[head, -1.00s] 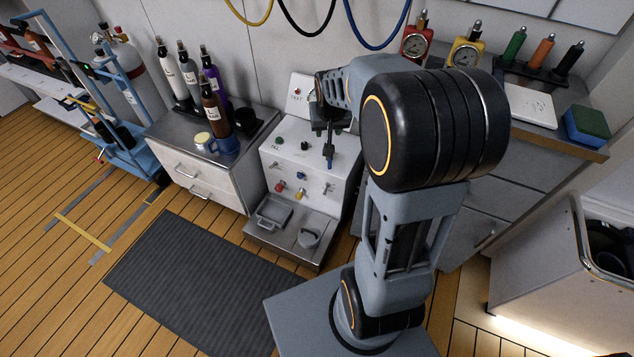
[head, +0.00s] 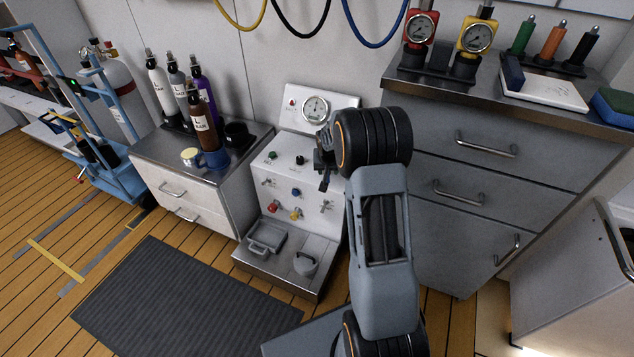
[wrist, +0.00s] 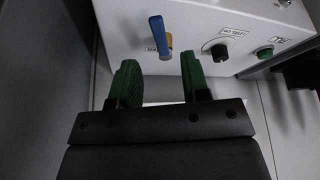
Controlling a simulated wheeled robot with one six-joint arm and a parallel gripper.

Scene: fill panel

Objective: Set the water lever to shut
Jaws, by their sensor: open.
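The white fill panel (head: 283,160) stands between the drawer cabinets. In the wrist view a blue lever (wrist: 159,34) sticks up from the panel, with a partly hidden label beside its base. I take it as the water lever. My gripper (wrist: 162,80) is open, with its two green-padded fingers apart and empty. The lever stands just beyond the fingertips, between them sideways and apart from them. In the head view my gripper (head: 325,182) is over the panel's right side and hides the lever.
A black knob (wrist: 216,51) and a green button (wrist: 265,52) sit beside the lever. A gauge (head: 316,108) rises at the panel's back. Bottles (head: 203,118) stand on the left cabinet. A grey cabinet (head: 465,180) is close on the right.

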